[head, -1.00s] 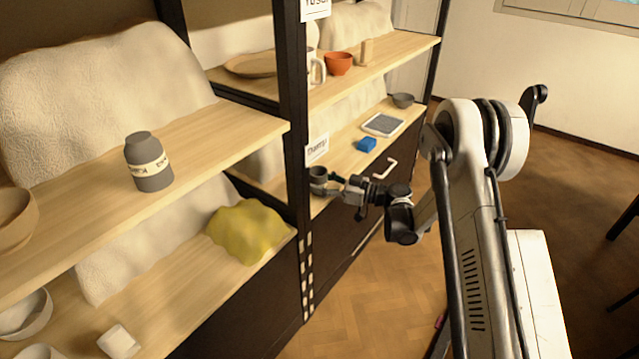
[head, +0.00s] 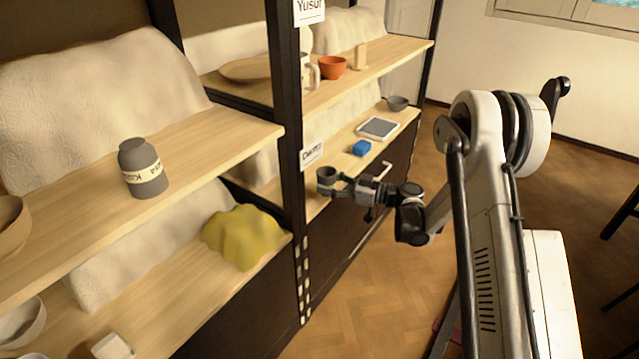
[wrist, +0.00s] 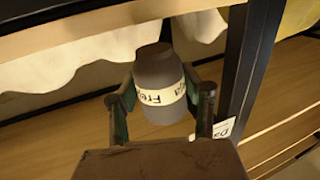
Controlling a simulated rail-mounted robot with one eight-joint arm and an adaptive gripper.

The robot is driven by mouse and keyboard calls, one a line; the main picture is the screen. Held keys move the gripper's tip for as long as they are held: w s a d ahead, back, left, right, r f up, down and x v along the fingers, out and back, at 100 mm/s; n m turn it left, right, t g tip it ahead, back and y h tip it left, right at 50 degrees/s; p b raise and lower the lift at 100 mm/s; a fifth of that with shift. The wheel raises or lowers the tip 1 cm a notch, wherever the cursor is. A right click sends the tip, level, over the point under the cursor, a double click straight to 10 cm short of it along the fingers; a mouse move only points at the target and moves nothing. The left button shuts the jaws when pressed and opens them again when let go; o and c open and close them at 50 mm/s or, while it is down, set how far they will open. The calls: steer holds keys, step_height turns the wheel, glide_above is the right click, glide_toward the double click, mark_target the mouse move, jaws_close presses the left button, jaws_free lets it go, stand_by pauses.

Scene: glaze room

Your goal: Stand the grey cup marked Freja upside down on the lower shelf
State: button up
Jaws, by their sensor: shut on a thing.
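The grey cup (head: 327,184) is in my gripper (head: 338,184), beside the dark post at about the height of the right bay's lower shelf (head: 318,208). In the wrist view the cup (wrist: 160,82) sits between the two fingers (wrist: 160,108), with a pale band lettered "Fre…", partly turned away. Its narrower end points to the top of that picture. In the head view a dark round end faces up. The cup looks clear of the shelf boards, but the exact gap cannot be told.
A blue block (head: 361,148), a tablet-like panel (head: 378,128) and a small grey bowl (head: 397,103) lie farther along the lower shelf. The dark post (head: 287,110) stands close left. A grey jar (head: 143,168) and yellow cloth (head: 242,236) occupy the left bay.

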steer(key=v, duration=0.9)
steer(key=shift+d, duration=0.4)
steer(key=w+d+r+m+t+h, duration=0.1)
steer(key=w+r+m+t+h, duration=0.5)
steer(key=t, duration=0.3)
steer(key=s+d+r+m+t+h, duration=0.2)
steer(key=d+r+m+t+h, duration=0.1)
steer(key=d+r+m+h, duration=0.4)
steer(key=d+m+h, duration=0.1)
steer(key=d+h, duration=0.1)
steer(key=h, duration=0.1)
steer(key=shift+s+r+t+h, duration=0.25)
steer(key=shift+t+h, duration=0.15)
step_height(320, 180, up, 19)
steer(key=p, duration=1.8)
steer(key=shift+f+m, duration=0.2)
steer(key=shift+m, duration=0.1)
